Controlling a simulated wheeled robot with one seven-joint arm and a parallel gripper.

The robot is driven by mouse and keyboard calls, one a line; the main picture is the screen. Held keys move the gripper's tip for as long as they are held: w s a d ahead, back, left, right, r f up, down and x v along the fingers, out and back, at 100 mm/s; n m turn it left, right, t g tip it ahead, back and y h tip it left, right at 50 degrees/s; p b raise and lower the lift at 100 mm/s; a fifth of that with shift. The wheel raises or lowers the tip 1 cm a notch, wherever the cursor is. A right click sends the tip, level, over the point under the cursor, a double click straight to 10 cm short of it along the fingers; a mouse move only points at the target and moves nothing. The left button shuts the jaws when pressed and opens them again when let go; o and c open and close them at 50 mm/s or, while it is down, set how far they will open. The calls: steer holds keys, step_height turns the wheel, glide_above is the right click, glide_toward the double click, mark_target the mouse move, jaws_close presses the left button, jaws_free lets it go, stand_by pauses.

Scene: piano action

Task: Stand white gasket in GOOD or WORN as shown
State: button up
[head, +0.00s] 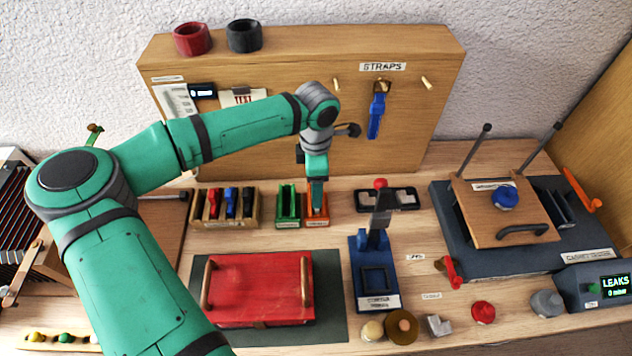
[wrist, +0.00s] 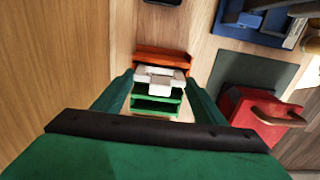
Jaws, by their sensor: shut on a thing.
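My gripper (head: 316,198) points down at the orange holder (head: 316,217), beside the green holder (head: 288,207). The wrist view shows my gripper (wrist: 160,88) shut on the white gasket (wrist: 158,78), which spans between the fingers. Below it, the orange holder (wrist: 162,56) and the green holder (wrist: 155,104) show on either side of the gasket. I cannot tell whether the gasket touches either one. In the head view the gasket is hidden by my gripper. The small labels on the holders are not readable.
A wooden rack (head: 226,208) with red, blue and dark pieces stands left of the holders. A red lidded box (head: 255,290) lies in front. A blue press (head: 374,265) stands to the right. A gasket test rig (head: 510,222) and a LEAKS display (head: 615,286) are farther right.

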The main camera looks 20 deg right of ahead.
steer(key=shift+f, duration=1.05)
stand_by(0.6)
steer(key=o, duration=1.4)
steer(key=shift+c, duration=0.2)
steer(key=shift+r, duration=0.15)
steer(key=shift+r, duration=3.6)
